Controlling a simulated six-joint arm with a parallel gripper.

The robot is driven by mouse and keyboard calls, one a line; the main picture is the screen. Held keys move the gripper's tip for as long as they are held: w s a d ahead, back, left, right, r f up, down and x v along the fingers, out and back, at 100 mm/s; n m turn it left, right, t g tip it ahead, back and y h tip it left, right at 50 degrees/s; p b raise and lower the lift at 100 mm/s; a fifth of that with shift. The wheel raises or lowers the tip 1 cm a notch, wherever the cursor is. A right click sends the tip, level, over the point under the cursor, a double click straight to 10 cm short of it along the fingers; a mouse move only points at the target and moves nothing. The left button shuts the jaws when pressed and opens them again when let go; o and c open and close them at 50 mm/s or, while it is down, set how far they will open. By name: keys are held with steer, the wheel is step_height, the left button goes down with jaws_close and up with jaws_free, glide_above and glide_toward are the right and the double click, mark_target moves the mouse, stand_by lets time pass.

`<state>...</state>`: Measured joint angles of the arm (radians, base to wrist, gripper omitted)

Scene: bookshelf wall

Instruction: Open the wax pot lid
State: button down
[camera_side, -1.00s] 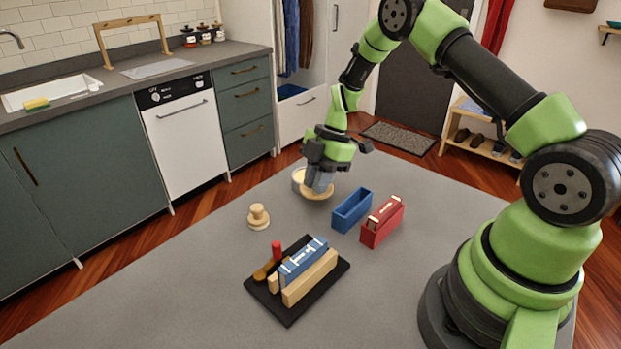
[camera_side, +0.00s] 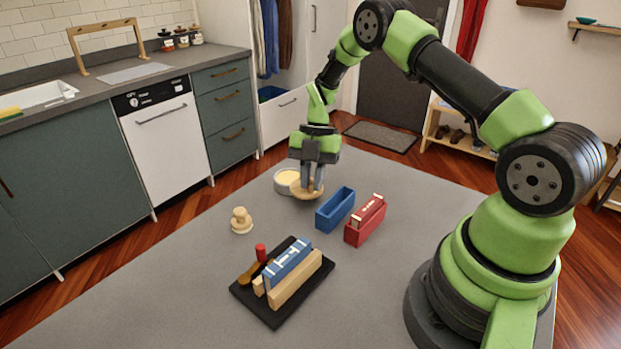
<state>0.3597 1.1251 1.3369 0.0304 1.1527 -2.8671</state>
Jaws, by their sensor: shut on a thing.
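The wax pot (camera_side: 281,187) is a small round grey container on the table, uncovered, with cream-coloured wax showing inside. Its lid, a round wooden disc (camera_side: 301,193), is just to the right of the pot and partly overlaps it in the picture. My gripper (camera_side: 312,185) points down and is shut on the lid, its fingers hiding the lid's middle. I cannot tell whether the lid touches the table or is slightly above it.
A blue open box (camera_side: 335,212) and a red box (camera_side: 364,224) stand right of the lid. A wooden stamp-like piece (camera_side: 241,221) is at the left. A black tray (camera_side: 275,317) with blocks is in front. The table's left front is clear.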

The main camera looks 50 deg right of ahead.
stand_by(0.3)
steer(key=c, duration=1.1)
jaws_free()
steer(key=v, duration=1)
